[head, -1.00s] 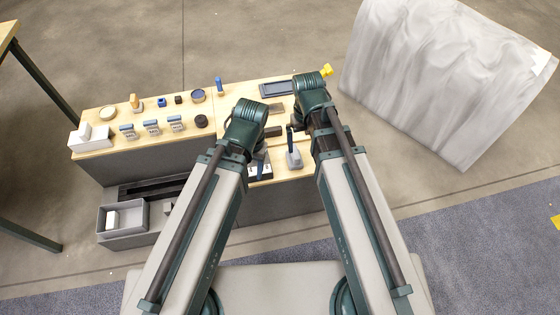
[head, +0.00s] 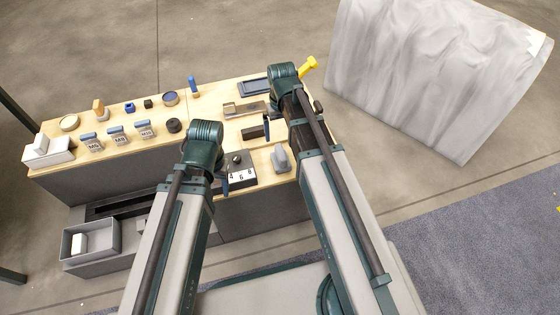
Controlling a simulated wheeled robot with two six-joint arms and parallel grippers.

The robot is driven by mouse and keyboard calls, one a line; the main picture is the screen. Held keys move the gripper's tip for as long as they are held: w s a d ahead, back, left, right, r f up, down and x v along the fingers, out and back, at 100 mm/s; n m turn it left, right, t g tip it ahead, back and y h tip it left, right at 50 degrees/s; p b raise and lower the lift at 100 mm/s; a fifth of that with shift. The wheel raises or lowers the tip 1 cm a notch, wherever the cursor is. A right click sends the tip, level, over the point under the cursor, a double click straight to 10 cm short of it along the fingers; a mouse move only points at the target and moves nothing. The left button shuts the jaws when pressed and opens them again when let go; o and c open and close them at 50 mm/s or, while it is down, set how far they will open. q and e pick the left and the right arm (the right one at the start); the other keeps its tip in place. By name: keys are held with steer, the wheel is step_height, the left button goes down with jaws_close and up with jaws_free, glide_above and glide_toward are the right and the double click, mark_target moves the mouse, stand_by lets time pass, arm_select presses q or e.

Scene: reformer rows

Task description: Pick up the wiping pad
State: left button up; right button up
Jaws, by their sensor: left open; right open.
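I cannot tell for sure which thing is the wiping pad. A grey block with a raised grip (head: 280,158) stands near the front right of the bench top and may be it. My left gripper (head: 225,181) is open, mostly hidden under its own wrist, over the bench's front edge left of that block. My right gripper (head: 266,128) is open, pointing down over the bench behind the block, partly hidden by its arm. Neither gripper visibly holds anything.
The wooden bench top (head: 222,135) carries blue-topped labelled blocks (head: 117,136), a dark numbered block (head: 238,178), a blue tray (head: 256,87) and a white block stack (head: 48,150). A grey bin (head: 90,238) sits lower left. A large pale draped block (head: 430,75) stands right.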

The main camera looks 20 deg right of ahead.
mark_target(281, 149)
step_height(281, 149, down, 8)
steer(key=b, duration=0.6)
steer(key=shift+r+b, duration=0.25)
steer(key=shift+b, duration=0.1)
steer(key=f+b, duration=0.3)
steer(key=s+f+b, duration=0.1)
steer(key=f+b, duration=0.1)
steer(key=shift+a+f, duration=0.1)
steer(key=shift+a, duration=0.2)
steer(key=c, duration=1.5)
steer(key=shift+r, duration=0.25)
